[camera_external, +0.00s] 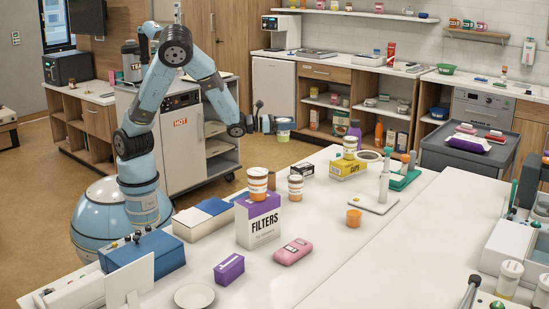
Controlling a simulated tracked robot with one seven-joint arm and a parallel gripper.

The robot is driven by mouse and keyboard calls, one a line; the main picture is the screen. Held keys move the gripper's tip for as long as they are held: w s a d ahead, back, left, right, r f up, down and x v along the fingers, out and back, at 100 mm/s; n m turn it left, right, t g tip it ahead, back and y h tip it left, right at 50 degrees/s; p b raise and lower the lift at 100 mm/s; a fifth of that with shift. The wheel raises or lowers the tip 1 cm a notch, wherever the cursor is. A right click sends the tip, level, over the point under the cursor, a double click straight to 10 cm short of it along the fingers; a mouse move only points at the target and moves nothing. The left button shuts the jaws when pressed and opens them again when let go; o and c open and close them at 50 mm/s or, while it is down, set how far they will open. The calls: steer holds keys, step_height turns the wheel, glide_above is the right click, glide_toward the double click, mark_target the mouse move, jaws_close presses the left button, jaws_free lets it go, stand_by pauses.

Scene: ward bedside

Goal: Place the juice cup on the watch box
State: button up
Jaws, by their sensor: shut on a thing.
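My gripper (276,124) is at the end of my outstretched arm, in the air beyond the far left edge of the white table. It is shut on a small pale cup with a yellowish band (285,126), which looks to be the juice cup; the fingers partly hide it. A small dark box (303,171) lies near the table's far left edge, below and right of my gripper, and may be the watch box. Its label is too small to read. The held cup is well apart from this box.
The white table (335,265) holds two orange-and-white jars, one on the purple FILTERS box (258,222), a yellow box (347,170) with things stacked on it, an orange cup (354,218), a pink case (293,252) and a small purple box (229,268). The front middle is clear.

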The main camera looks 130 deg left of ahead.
steer(key=shift+w+a+f, duration=0.8)
steer(key=shift+w+f, duration=0.35)
steer(key=shift+f, duration=0.6)
steer(key=shift+w+a+f, duration=0.85)
steer(key=shift+w+f, duration=0.25)
steer(key=shift+f, duration=0.6)
steer(key=shift+w+a+f, duration=0.8)
steer(key=shift+w+f, duration=0.35)
steer(key=shift+f, duration=0.6)
steer(key=o, duration=1.2)
steer(key=shift+f, duration=0.15)
steer(key=v, duration=1.2)
steer(key=shift+r, duration=0.2)
